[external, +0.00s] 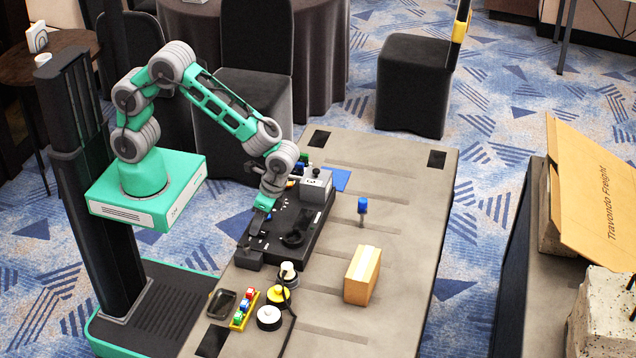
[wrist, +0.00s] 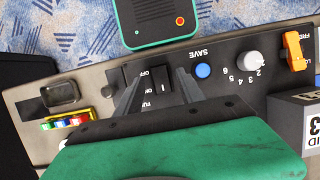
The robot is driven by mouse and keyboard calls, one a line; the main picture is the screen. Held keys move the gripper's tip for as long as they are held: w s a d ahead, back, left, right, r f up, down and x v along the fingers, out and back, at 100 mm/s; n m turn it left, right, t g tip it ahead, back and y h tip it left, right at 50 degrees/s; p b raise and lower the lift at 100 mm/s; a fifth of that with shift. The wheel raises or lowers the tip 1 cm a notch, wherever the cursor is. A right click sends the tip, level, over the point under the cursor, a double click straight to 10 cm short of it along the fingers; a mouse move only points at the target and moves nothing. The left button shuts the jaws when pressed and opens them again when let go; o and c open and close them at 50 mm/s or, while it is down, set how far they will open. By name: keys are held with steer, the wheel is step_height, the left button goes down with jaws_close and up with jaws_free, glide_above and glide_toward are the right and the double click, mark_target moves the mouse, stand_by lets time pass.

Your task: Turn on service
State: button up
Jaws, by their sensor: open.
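A black control panel (external: 318,222) lies on the grey table (external: 400,215). In the wrist view it shows upside-down lettering, a black rocker switch (wrist: 161,82) with OFF and ON marks, a blue button (wrist: 203,70) by the word SAVE, a white numbered dial (wrist: 249,62) and an orange switch (wrist: 293,50). I cannot read a label saying service. My gripper (wrist: 158,86) is open and empty, its fingers on either side of the rocker switch in the picture. It also shows in the external view, over the panel's left side (external: 258,222). Contact cannot be told; my gripper hides the panel's lower part.
A grey box (external: 316,187) stands at the panel's far end. A blue-handled tool (external: 362,207) and a cardboard box (external: 360,277) stand to the right. The table's right side is mostly clear.

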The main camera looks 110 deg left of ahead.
steer(key=v, duration=0.6)
steer(key=shift+f, duration=0.1)
steer(key=shift+t, duration=0.3)
steer(key=s+f, duration=0.3)
steer(key=f, duration=0.2)
steer(key=shift+s, duration=0.4)
steer(key=s+r+t, duration=0.3)
steer(key=s+r, duration=0.4)
steer(key=s, duration=0.1)
step_height(320, 180, up, 8)
steer(key=w+t, duration=0.1)
steer(key=t, duration=0.2)
steer(key=shift+w+a+t, duration=0.15)
steer(key=shift+a+t, duration=0.15)
steer(key=shift+a, duration=0.1)
steer(key=shift+o, duration=0.4)
steer(key=shift+f, duration=0.15)
